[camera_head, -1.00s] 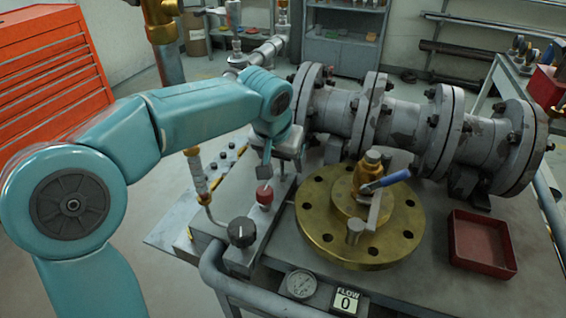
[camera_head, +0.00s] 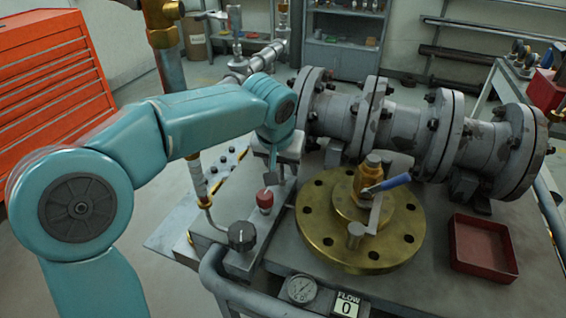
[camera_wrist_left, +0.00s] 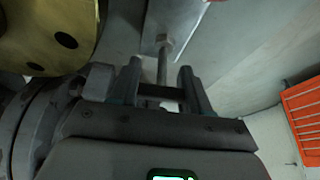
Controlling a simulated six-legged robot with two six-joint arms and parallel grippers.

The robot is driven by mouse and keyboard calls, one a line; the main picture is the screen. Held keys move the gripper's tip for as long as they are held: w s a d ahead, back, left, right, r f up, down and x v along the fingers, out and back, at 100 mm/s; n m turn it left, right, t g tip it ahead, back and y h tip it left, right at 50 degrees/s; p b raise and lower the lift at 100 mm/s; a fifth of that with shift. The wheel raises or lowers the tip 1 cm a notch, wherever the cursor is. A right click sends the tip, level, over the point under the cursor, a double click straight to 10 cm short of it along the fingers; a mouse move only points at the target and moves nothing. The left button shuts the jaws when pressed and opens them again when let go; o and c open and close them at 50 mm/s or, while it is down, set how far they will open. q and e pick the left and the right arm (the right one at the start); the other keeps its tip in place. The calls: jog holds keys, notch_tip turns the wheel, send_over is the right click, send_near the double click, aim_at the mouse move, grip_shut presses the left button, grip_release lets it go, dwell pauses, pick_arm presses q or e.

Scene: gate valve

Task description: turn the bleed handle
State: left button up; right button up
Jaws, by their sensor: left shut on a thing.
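A thin grey stem with a wider end (camera_wrist_left: 163,44) runs out between the fingers. The gripper is shut on this handle. How far the handle is turned cannot be told. My right gripper is not in view.
A brass flange (camera_head: 315,240) carries a valve with a blue lever (camera_head: 387,185). A red knob (camera_head: 265,199) and black knob (camera_head: 241,236) stand close to my gripper. A red tray (camera_head: 483,245) is at right. The FLOW display (camera_head: 346,304) reads 0, beside a gauge (camera_head: 301,290).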

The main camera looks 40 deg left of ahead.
pick_arm(q)
jog(key=n, duration=0.2)
jog(key=n+y, duration=0.1)
jog(key=n, duration=0.1)
jog(key=shift+g+y, duration=0.3)
jog(key=n+g+y, duration=0.1)
jog(key=n, duration=0.2)
jog(key=shift+a+n, duration=0.15)
jog(key=shift+n, duration=0.25)
jog(key=n+g, duration=0.1)
jog(key=n, duration=0.1)
jog(key=n+p, duration=0.1)
jog(key=n, duration=0.1)
jog(key=shift+s+a+r+g+y, duration=0.1)
jog(key=shift+s+g+y, duration=0.1)
jog(key=shift+g+y, duration=0.15)
jog(key=shift+s+n+g+p, duration=0.1)
jog(key=shift+n+g+p, duration=0.6)
jog(key=shift+n, duration=1.4)
jog(key=o, duration=1.1)
jog(key=shift+c, duration=0.2)
